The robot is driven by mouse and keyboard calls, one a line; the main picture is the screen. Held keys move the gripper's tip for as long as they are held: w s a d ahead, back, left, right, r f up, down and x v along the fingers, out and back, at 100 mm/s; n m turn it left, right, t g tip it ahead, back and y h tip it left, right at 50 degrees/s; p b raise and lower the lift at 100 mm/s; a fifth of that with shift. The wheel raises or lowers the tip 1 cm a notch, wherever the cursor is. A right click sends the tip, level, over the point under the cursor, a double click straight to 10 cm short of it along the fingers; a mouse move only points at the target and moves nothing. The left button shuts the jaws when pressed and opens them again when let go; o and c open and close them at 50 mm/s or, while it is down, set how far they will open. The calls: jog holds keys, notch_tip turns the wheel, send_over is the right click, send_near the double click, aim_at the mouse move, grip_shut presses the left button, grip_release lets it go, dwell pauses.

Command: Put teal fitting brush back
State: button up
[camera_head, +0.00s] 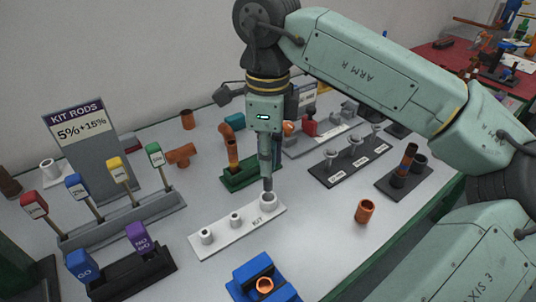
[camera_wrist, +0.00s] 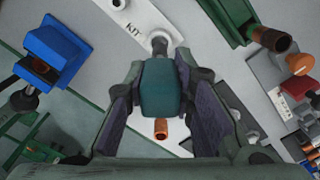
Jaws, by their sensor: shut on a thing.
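The teal fitting brush (camera_wrist: 160,92) is upright between the fingers of my gripper (camera_wrist: 160,75). In the head view my gripper (camera_head: 265,148) points straight down over the table, and the brush's dark lower end (camera_head: 268,184) shows beneath it. That end meets the mouth of the largest cup (camera_head: 268,202), at the right end of the white KIT holder (camera_head: 220,232). The KIT holder also shows at the top of the wrist view (camera_wrist: 125,20). I cannot tell how deep the brush end sits in the cup.
A blue clamp block (camera_head: 250,275) stands in front of the KIT holder. A green stand with a copper pipe (camera_head: 233,157) is close behind. A loose copper fitting (camera_head: 365,211) stands to the right. A dark cup rack (camera_head: 350,165) and colored kit rods (camera_head: 120,170) flank the area.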

aim_at(268, 178)
jog(key=shift+f, duration=0.15)
jog(key=shift+f+b, duration=2.25)
jog(key=shift+f, duration=0.35)
jog(key=shift+f, duration=0.1)
jog(key=o, duration=1)
